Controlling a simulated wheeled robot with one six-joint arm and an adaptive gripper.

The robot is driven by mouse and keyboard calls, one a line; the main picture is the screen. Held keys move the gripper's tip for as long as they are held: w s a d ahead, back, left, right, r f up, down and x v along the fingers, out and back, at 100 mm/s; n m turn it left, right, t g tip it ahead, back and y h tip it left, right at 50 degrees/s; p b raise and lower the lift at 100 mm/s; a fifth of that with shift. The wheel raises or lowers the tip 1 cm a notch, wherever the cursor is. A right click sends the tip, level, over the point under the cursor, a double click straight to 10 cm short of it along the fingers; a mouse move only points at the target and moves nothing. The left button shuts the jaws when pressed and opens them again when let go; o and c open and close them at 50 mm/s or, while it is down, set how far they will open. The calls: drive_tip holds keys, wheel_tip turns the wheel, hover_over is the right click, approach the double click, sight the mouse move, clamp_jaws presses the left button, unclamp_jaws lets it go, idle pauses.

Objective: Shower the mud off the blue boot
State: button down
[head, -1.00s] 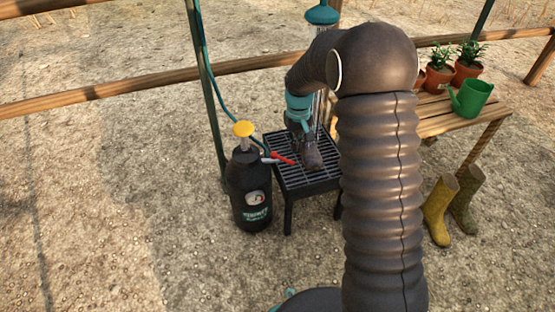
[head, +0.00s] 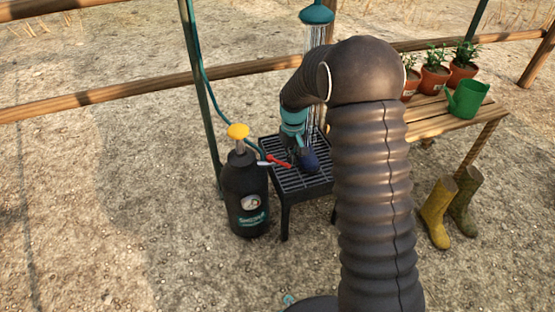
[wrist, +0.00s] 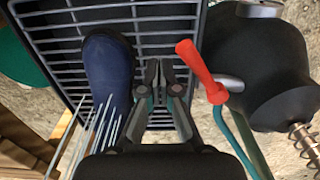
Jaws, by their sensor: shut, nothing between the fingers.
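The blue boot (head: 310,160) stands on a dark slatted grate (head: 296,182), partly hidden behind my wrist in the head view. In the wrist view the boot (wrist: 108,72) looks plain blue, with no mud visible on the side I see. Water streams (head: 318,40) fall from the teal shower head (head: 317,13) above it; white streaks (wrist: 98,130) also cross the boot's lower part in the wrist view. My gripper (wrist: 160,72) is shut and empty over the grate, between the boot and a red lever (wrist: 201,68), apart from the lever.
A black pressure tank (head: 245,190) with a yellow knob and gauge stands left of the grate; a teal hose (head: 205,75) runs up a post. Yellow boots (head: 436,213), a bench (head: 435,122), potted plants and a green watering can (head: 467,98) are at right.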

drive_tip(key=shift+s+a, duration=0.65)
drive_tip(key=shift+a, duration=0.3)
drive_tip(key=shift+s+a, duration=0.6)
drive_tip(key=shift+a, duration=0.3)
drive_tip(key=shift+w+d+r+p, duration=0.1)
drive_tip(key=shift+d+r+p, duration=0.1)
drive_tip(key=shift+r+p, duration=1.15)
drive_tip(key=shift+w+d+r+p, duration=0.15)
drive_tip(key=shift+r+p, duration=0.65)
drive_tip(key=shift+r, duration=0.9)
drive_tip(key=shift+s, duration=0.1)
